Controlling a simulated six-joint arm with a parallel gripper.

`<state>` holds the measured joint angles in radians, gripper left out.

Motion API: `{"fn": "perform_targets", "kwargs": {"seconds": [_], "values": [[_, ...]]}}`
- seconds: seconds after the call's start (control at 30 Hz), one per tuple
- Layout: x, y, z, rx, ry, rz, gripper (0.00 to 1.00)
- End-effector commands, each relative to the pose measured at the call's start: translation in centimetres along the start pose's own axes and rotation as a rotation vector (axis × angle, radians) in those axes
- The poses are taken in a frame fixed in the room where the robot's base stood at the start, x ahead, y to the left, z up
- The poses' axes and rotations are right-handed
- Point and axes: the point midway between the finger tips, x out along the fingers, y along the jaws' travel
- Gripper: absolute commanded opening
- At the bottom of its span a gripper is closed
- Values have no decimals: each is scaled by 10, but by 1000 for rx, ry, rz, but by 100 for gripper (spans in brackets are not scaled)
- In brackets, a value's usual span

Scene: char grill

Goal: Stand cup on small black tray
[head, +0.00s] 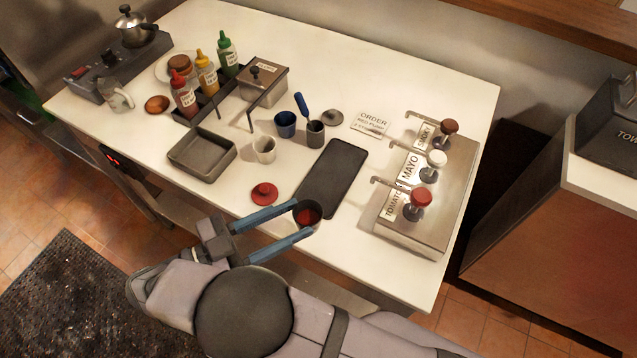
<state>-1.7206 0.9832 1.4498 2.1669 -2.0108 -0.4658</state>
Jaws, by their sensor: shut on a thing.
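My gripper (304,219) has its two blue fingers closed around a dark cup (309,213) with a red inside. The cup is near the table's front edge, with its opening facing up toward the camera. Whether its base touches anything is hidden. A flat black tray (333,177) lies on the white table just behind and to the right of the held cup. The tray's surface is bare. The cup appears in front of the tray's near left end; I cannot tell the height between them.
A red lid (264,193) lies left of the tray. A metal sauce pump station (421,219) stands right. A deep grey tray (202,153) is left.

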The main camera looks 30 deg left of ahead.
Motion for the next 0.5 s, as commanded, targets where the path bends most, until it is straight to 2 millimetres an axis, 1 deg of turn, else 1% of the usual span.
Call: {"fn": "perform_targets", "kwargs": {"seconds": [0.03, 0.17, 0.2, 0.27, 0.3, 0.4, 0.47, 0.5], "values": [[14, -4, -17, 4, -3, 31, 10], [53, -6, -54, 4, 6, 104, 10], [66, -8, -68, 4, 14, 116, 10], [86, -10, -84, 2, 16, 105, 10], [100, -13, -92, 0, 14, 80, 10], [125, -23, -103, -2, 5, -18, 10], [134, -31, -103, -5, -3, -95, 10], [137, -38, -100, -6, -8, -156, 10]]}}
